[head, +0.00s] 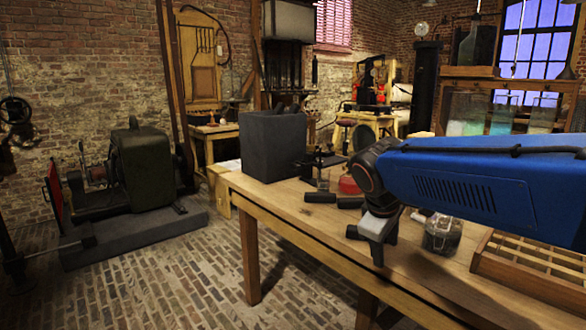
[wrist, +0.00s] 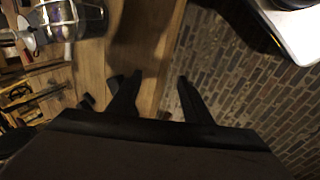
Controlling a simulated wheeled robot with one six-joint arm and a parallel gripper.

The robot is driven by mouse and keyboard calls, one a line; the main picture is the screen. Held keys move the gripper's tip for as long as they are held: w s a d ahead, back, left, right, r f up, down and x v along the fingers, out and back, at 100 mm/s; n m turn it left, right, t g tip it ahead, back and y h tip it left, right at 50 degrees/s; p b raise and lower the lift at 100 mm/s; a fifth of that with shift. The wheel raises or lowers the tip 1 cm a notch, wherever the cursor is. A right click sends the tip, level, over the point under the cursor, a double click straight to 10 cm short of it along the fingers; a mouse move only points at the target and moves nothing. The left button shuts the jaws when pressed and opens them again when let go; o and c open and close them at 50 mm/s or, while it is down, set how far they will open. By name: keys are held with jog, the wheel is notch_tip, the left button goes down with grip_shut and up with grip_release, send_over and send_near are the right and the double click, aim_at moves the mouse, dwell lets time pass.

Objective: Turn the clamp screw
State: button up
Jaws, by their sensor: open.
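I cannot make out the clamp screw for certain in either view. A small dark upright apparatus (head: 323,172) stands on the table beside the grey box, too small to tell its parts. My gripper (head: 378,262) points down over the table's front edge in the head view. In the wrist view its two dark fingers (wrist: 159,78) are apart with nothing between them, over the wooden table edge and the brick floor. A glass jar (head: 442,236) with dark contents stands to the right of my gripper; a jar (wrist: 68,22) also shows at the wrist view's upper left.
The wooden table (head: 290,205) carries a tall grey box (head: 270,145), short black rods (head: 320,197), a red round object (head: 348,185) and a slatted wooden tray (head: 530,262). A machine (head: 140,165) stands on the floor at left. Open brick floor (head: 190,270) lies before the table.

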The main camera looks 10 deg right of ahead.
jog(key=w+r+n+h, duration=0.1)
jog(key=w, duration=0.4)
jog(key=w+r+n+h, duration=0.1)
jog(key=w+r+n, duration=0.1)
jog(key=w, duration=0.4)
jog(key=w+r+n+h, duration=0.1)
jog(key=w+n, duration=0.1)
jog(key=w, duration=0.4)
jog(key=shift+w+a+r, duration=0.25)
jog(key=shift+a+r, duration=0.15)
jog(key=w+a+r+n+t+h, duration=0.1)
jog(key=w+a+n+h, duration=0.15)
jog(key=w, duration=0.55)
jog(key=w+a+r+n+h, duration=0.1)
jog(key=w+a+n, duration=0.2)
jog(key=w, duration=0.6)
jog(key=n+t+h, duration=0.4)
jog(key=n+h, duration=0.1)
jog(key=n, duration=0.3)
send_near(292, 166)
jog(key=x, duration=1)
jog(key=shift+w+d+f, duration=0.1)
jog(key=shift+w+d, duration=0.05)
jog(key=shift+d, duration=0.05)
jog(key=shift+c, duration=0.3)
jog(key=c, duration=1)
